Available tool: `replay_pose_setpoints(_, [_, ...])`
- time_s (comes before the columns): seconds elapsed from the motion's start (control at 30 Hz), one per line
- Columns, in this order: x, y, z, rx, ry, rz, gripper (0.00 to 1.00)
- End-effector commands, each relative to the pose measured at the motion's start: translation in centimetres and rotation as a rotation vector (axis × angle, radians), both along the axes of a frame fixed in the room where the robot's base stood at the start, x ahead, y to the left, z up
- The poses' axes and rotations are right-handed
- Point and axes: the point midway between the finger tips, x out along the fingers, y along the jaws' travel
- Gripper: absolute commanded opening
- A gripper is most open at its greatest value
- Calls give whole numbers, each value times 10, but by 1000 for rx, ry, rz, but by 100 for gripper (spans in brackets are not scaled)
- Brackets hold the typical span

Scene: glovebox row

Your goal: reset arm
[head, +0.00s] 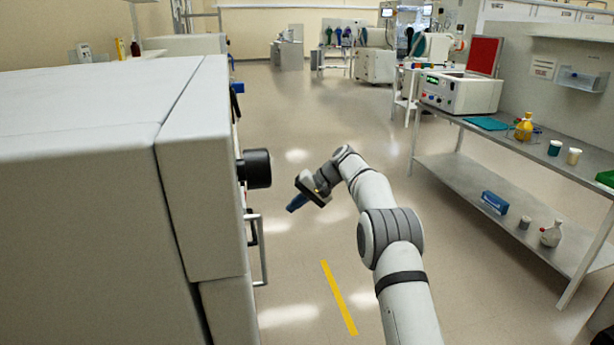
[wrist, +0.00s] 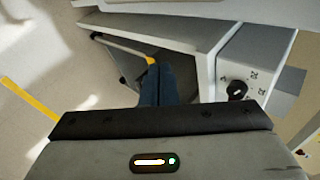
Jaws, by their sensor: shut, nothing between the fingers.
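My arm reaches forward over the aisle floor in the head view, bent at the wrist. I cannot tell whether the fingers touch anything.
The cabinet's black round knob (head: 256,168) and vertical handle (head: 262,250) stick out into the aisle. A steel bench (head: 480,185) with an instrument (head: 460,92) and bottles stands at the right. A yellow floor stripe (head: 339,298) marks clear floor between them.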

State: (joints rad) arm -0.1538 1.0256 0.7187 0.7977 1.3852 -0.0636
Motion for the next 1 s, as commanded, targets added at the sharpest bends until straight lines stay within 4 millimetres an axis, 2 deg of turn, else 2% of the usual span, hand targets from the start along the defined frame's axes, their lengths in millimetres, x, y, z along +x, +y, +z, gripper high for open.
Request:
replay_pose_setpoints(0.03, [-6,-8,18,-21,-9,-12,0])
replay_pose_setpoints(0.1, [-17,-21,38,-61,-17,-30,0])
replay_pose_setpoints(0.27, [-53,-57,79,-162,-38,-71,0])
replay_pose_setpoints(0.5, [-129,-111,125,-313,-75,-119,0])
replay_pose_setpoints(0.73, [-218,-160,150,-450,-116,-149,0])
replay_pose_setpoints(1.0, [-336,-211,151,-607,-169,-163,0])
